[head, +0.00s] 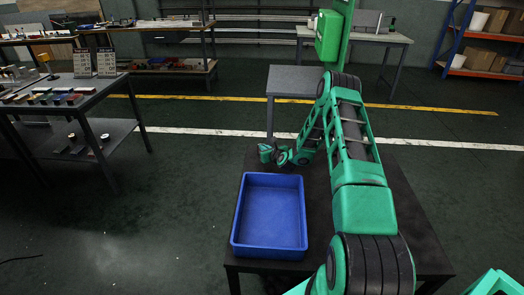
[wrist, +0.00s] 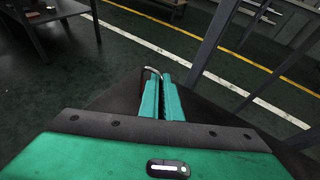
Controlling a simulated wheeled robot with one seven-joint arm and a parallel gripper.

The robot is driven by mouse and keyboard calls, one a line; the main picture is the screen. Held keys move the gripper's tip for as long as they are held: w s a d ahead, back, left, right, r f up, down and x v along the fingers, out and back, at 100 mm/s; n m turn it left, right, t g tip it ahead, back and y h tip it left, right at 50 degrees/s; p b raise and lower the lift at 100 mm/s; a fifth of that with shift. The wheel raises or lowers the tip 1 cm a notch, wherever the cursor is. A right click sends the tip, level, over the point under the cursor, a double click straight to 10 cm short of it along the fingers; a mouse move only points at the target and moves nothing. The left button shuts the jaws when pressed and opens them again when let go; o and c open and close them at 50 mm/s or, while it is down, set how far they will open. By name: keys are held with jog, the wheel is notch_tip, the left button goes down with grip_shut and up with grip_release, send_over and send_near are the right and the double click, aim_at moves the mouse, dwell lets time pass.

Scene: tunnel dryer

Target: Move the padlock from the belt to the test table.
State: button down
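My gripper (head: 267,153) is over the back left corner of a black table in the head view. In the wrist view its two green fingers (wrist: 161,95) are close together with a narrow gap. A curved silver bar, which looks like the padlock's shackle (wrist: 150,70), shows at the fingertips, running round the left finger into the gap. The fingers look shut on it. The padlock's body is hidden, and I cannot make it out in the head view. No belt is clearly in view. I cannot tell which table is the test table.
A blue tray (head: 271,248), empty, stands on the black table (head: 397,207) in front of my gripper. A grey-topped table (head: 292,80) stands just behind. A dark bench (head: 87,84) with small items is at the left. Open floor lies between them.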

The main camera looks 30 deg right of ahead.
jog(key=c, duration=2)
grip_release()
jog(key=shift+f, duration=0.1)
jog(key=v, duration=1.2)
jog(key=s+a+r+n+g+y, duration=0.1)
jog(key=s+a+r+n+g, duration=0.3)
jog(key=r+n, duration=0.4)
jog(key=s+a+r+n+g+y, duration=0.25)
jog(key=s+r+n, duration=0.4)
jog(key=n, duration=0.35)
jog(key=s+a+r+n+g, duration=0.1)
jog(key=s+r+n, duration=0.3)
jog(key=s, duration=0.8)
jog(key=s+a+r+n+g+h, duration=0.1)
jog(key=s+r+n+g, duration=0.3)
jog(key=s, duration=0.9)
jog(key=s+a+r+n+g+h, duration=0.1)
jog(key=s+r, duration=0.5)
jog(key=s, duration=0.7)
jog(key=shift+s+a+r+n+g, duration=0.15)
jog(key=shift+a+n+g, duration=0.35)
jog(key=shift+n, duration=0.35)
jog(key=shift+s+a+r+n+g, duration=0.15)
jog(key=shift+a+n+g, duration=0.1)
jog(key=shift+a+n, duration=0.5)
